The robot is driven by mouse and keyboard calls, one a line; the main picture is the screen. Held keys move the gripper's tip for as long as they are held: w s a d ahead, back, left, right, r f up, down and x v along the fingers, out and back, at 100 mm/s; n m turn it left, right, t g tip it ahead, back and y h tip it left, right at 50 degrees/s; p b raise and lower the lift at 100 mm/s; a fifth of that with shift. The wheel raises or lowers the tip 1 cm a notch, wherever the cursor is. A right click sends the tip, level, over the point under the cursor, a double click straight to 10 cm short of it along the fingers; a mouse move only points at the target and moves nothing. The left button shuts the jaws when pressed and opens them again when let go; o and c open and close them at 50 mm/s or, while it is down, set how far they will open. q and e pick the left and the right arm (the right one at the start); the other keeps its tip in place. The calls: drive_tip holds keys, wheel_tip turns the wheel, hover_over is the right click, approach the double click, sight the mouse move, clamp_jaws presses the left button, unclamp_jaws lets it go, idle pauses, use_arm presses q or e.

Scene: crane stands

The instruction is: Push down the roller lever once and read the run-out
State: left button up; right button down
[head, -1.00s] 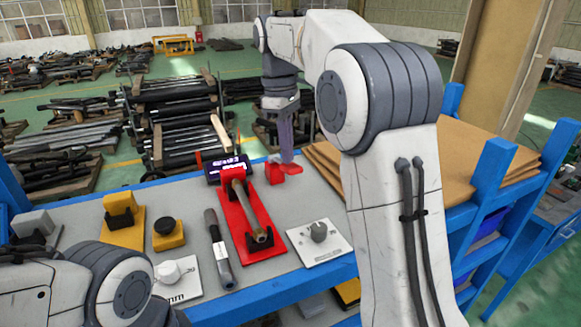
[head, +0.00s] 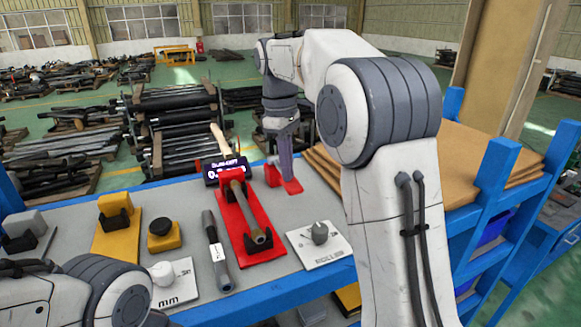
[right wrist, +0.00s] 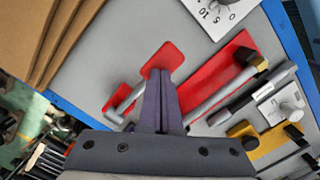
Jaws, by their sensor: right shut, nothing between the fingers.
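The roller lever has a red paddle (head: 294,187) beside a red block (head: 272,175) at the back of the bench. In the right wrist view the paddle (right wrist: 163,58) and a grey bar (right wrist: 127,103) show. My right gripper (head: 289,180) is shut and empty, its fingertips pointing down at the paddle and seeming to touch it. It also shows in the right wrist view (right wrist: 160,75). The run-out display (head: 225,172) is lit with white text and a large figure starting with 0; I cannot read the rest. A grey shaft (head: 245,207) lies in a red cradle (head: 266,222). My left gripper is out of view.
A white dial plate (head: 320,246) with a grey knob lies at front right. A dark rod (head: 216,252), yellow blocks (head: 163,234) and a white mm plate (head: 178,283) stand left of the cradle. Brown boards (head: 450,165) are stacked at the right.

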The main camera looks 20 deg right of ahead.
drive_tip(key=w+p, duration=0.1)
drive_tip(key=p, duration=0.1)
drive_tip(key=a+r+p, duration=0.1)
drive_tip(key=shift+w+a+r+p, duration=0.2)
drive_tip(key=shift+w+a+p, duration=0.1)
drive_tip(key=shift+w+p, duration=0.1)
drive_tip(key=shift+w+a+f, duration=0.25)
drive_tip(key=shift+w+f, duration=0.05)
wheel_tip(320, 180, up, 10)
drive_tip(key=shift+w+a+r, duration=0.25)
drive_tip(key=shift+w+a, duration=0.1)
idle(0.9)
